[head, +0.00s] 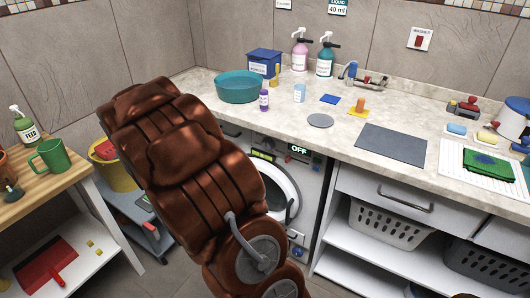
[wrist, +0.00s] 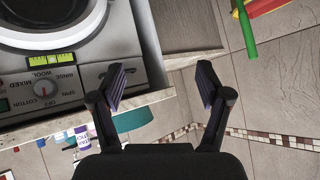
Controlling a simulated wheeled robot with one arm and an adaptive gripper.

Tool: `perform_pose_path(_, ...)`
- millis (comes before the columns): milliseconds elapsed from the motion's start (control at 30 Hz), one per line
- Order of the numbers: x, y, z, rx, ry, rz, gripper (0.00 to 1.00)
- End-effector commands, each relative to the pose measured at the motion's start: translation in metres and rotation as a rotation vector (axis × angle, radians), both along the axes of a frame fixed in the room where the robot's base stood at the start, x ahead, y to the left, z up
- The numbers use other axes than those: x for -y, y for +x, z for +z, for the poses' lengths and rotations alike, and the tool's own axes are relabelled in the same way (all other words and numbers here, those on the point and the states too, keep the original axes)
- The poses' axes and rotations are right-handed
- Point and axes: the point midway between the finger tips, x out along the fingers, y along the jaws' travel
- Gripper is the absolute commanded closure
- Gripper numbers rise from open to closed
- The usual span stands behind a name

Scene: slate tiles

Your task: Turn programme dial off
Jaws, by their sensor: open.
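The white washing machine (head: 308,205) stands under the counter, its round door partly behind my arm. A green OFF label (head: 299,149) shows on its panel. In the wrist view the panel appears upside down at the left. There the programme dial (wrist: 22,105) has a red mark by it and words including WOOL, RINSE, MIXED, COTTON and SPIN around it. I cannot tell exactly where the dial points. My gripper (wrist: 160,85) is open and empty, to the right of the dial in the wrist view and apart from it. My arm hides the gripper in the head view.
The stone counter (head: 400,118) overhangs the machine and holds a teal bowl (head: 238,87), bottles and a grey mat (head: 391,144). A drawer (head: 420,192) and baskets are to the right. A wooden side table (head: 50,183) and yellow bucket (head: 118,174) are at the left.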

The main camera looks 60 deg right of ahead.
Motion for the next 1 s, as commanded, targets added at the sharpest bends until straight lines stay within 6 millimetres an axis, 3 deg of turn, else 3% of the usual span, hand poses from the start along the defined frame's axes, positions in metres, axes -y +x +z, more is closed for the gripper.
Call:
perform_pose_path(33,0.024,-0.002,-0.015,0.013,-0.040,-0.057,0.23)
perform_pose_path(200,0.099,-0.021,-0.037,0.065,-0.209,-0.245,0.23)
perform_pose_path(433,0.177,-0.074,-0.058,0.089,-0.467,-0.472,0.23)
perform_pose_path(533,0.197,-0.097,-0.062,0.084,-0.566,-0.543,0.23)
perform_pose_path(700,0.214,-0.125,-0.064,0.074,-0.682,-0.615,0.23)
perform_pose_path(1000,0.229,-0.134,-0.062,0.071,-0.723,-0.641,0.23)
